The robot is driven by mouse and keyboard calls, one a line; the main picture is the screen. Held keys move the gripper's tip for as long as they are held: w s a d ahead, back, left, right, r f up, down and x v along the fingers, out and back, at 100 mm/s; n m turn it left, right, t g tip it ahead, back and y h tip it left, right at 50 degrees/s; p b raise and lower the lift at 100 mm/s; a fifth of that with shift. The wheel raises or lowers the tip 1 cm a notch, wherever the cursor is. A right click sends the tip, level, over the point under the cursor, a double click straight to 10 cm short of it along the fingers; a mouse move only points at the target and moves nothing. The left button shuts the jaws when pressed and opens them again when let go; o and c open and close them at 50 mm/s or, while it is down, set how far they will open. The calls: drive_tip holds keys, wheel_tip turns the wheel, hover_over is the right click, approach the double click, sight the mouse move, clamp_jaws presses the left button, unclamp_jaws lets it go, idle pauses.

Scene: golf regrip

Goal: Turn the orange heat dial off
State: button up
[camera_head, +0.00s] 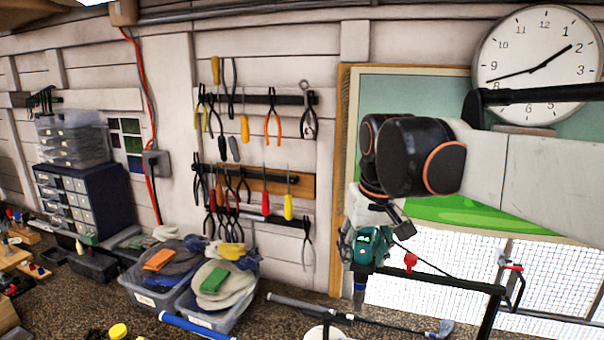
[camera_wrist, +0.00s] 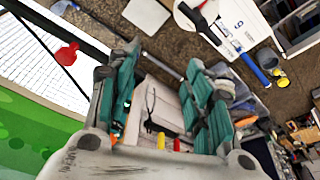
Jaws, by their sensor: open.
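I cannot make out an orange heat dial in either view. My gripper (camera_head: 358,297) hangs pointing down at the right of the head view, above the back of the workbench. In the wrist view its two teal fingers stand apart, and the gripper (camera_wrist: 163,58) is open with nothing held between them. Past the fingers I see pliers and yellow and red tool handles. A red knob (camera_head: 410,260) sits on a dark bar right of my gripper; a red knob also shows in the wrist view (camera_wrist: 67,53), left of the fingers.
A golf club (camera_head: 350,315) lies on the speckled bench below my gripper. A blue grip (camera_head: 195,325) lies at the front. Tools hang on the wall. A vise clamp (camera_head: 512,268) stands at right.

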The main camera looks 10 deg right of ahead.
drive_tip(key=w+d+r+g+p, duration=0.2)
drive_tip(key=w+d+r+p, duration=0.1)
drive_tip(key=w+r+p, duration=0.5)
drive_tip(key=w+d+r+g+p, duration=0.1)
drive_tip(key=w+d+r+p, duration=0.4)
drive_tip(key=r, duration=0.5)
drive_tip(key=shift+m, duration=0.4)
drive_tip(key=f+p, duration=0.1)
drive_tip(key=f, duration=0.8)
drive_tip(key=a+f+p, duration=0.1)
drive_tip(key=f, duration=0.4)
drive_tip(key=shift+s+p, duration=0.2)
drive_tip(key=shift+p, duration=0.15)
drive_tip(key=c, duration=1.1)
